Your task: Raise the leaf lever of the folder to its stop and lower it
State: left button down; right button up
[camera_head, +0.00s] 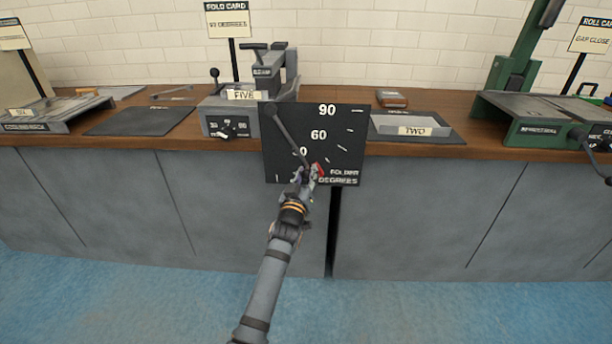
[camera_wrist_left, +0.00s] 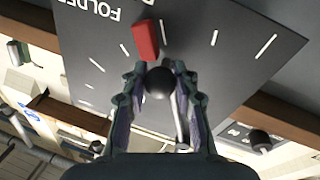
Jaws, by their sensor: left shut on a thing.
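The folder (camera_head: 222,108) stands on the bench behind a black dial plate (camera_head: 345,145) marked in degrees. The leaf lever (camera_head: 287,132) slants from the plate's upper left down to the right, its end low on the scale. My left gripper (camera_head: 306,176) is at that lower end. In the left wrist view, its fingers (camera_wrist_left: 160,88) are shut on the lever's dark ball knob (camera_wrist_left: 158,80). A red pointer (camera_wrist_left: 145,40) on the plate lies just beyond the knob. My right gripper is not in view.
A fold card sign (camera_head: 228,22) stands behind the folder. A grey tray labelled TWO (camera_head: 408,122) lies on a dark mat to the right. A green machine (camera_head: 540,128) stands farther right. The cabinet front is below the wooden bench top.

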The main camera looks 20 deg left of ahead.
pick_arm(q)
jog(key=c, duration=1)
grip_release()
jog(key=shift+s, duration=0.1)
jog(key=s, duration=0.7)
jog(key=shift+s+d+f, duration=0.2)
jog(key=shift+d+f, duration=0.1)
jog(key=shift+f, duration=0.05)
